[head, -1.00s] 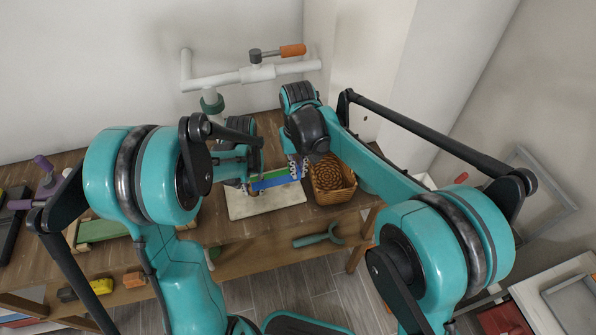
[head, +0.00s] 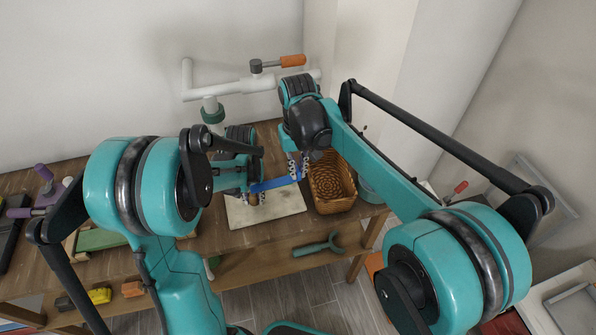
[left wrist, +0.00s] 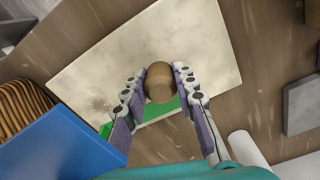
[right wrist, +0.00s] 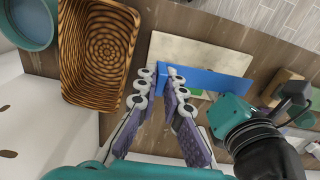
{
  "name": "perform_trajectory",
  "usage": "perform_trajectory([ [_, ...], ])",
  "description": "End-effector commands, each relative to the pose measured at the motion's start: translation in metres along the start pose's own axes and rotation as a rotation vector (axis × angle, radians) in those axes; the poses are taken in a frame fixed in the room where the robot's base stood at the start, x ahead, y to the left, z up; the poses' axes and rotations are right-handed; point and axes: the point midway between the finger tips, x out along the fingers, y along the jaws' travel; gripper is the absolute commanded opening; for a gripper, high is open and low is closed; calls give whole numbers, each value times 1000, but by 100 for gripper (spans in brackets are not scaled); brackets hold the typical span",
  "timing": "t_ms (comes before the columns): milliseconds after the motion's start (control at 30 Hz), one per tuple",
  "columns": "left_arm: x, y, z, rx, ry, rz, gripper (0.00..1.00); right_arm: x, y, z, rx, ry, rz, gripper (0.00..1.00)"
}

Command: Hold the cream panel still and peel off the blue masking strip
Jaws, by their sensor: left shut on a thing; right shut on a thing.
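The cream panel (head: 235,215) lies flat on the wooden bench and shows in the left wrist view (left wrist: 105,65) and right wrist view (right wrist: 215,54). A brown knob (left wrist: 159,82) stands on it, and my left gripper (head: 255,196) is shut on that knob. The blue masking strip (head: 272,184) slants across above the panel; it is large and near in the left wrist view (left wrist: 65,145). My right gripper (right wrist: 160,74) is shut on one end of the strip. A green band (left wrist: 148,110) shows on the panel, partly behind the strip. Whether the strip's far end still touches is unclear.
A wicker basket (head: 333,185) stands right of the panel, close to my right gripper, with a teal round container (right wrist: 28,20) beside it. A white pipe with an orange-handled valve (head: 292,61) runs behind. A teal tool (head: 318,246) lies on the lower shelf.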

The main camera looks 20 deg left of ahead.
Motion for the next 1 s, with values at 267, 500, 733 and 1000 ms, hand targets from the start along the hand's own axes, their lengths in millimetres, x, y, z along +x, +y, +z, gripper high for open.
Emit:
perform_trajectory([
  [267,0,-1,0,0,0,-2,0,-13,1,0,2,0,0,0],
  [500,0,-1,0,0,0,-2,0,-24,1,0,2,0,0,0],
  [733,0,-1,0,0,0,-3,0,-33,1,0,2,0,0,0],
  [1000,0,-1,0,0,0,-3,0,-44,1,0,2,0,0,0],
])
